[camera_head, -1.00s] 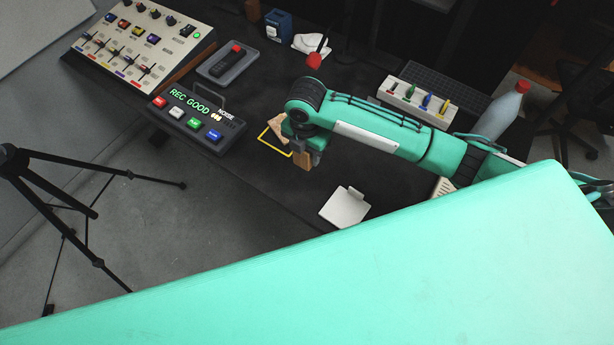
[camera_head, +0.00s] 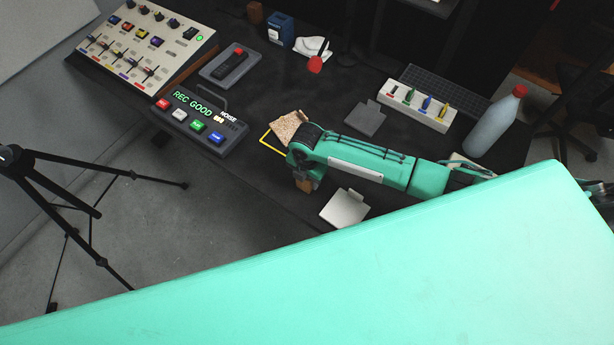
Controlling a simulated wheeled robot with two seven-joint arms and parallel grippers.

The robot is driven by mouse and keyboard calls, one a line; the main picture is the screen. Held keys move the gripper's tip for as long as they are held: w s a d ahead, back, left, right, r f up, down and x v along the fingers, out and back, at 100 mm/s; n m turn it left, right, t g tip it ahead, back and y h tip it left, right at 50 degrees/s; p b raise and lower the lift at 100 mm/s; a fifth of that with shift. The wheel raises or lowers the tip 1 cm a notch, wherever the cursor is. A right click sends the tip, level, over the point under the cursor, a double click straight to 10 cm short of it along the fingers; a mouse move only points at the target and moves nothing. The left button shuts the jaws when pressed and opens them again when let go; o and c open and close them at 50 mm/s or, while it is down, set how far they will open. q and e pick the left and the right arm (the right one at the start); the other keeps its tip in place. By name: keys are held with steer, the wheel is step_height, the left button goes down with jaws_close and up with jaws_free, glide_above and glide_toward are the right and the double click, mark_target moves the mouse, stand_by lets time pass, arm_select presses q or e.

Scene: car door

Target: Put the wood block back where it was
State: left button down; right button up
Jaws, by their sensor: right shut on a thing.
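My right gripper (camera_head: 301,176) is low over the front part of the dark table. It is shut on a small brown wood block (camera_head: 306,185), which shows just below the wrist and is partly hidden by it. A yellow outline (camera_head: 270,143) lies on the table to the upper left of the gripper; my arm hides part of it. I cannot tell whether the block touches the table. My left gripper is not in view.
A white plate (camera_head: 345,208) is close to the right of the block. A console with lit text (camera_head: 197,122) stands to the left. A grey plate (camera_head: 366,118), a switch strip (camera_head: 417,105) and a bottle (camera_head: 496,122) stand behind my arm. The table's front edge is near.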

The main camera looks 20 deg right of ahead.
steer(key=shift+f, duration=0.2)
steer(key=o, duration=1.3)
steer(key=shift+r, duration=0.15)
step_height(320, 180, up, 12)
steer(key=shift+r+b, duration=0.1)
steer(key=shift+b, duration=0.7)
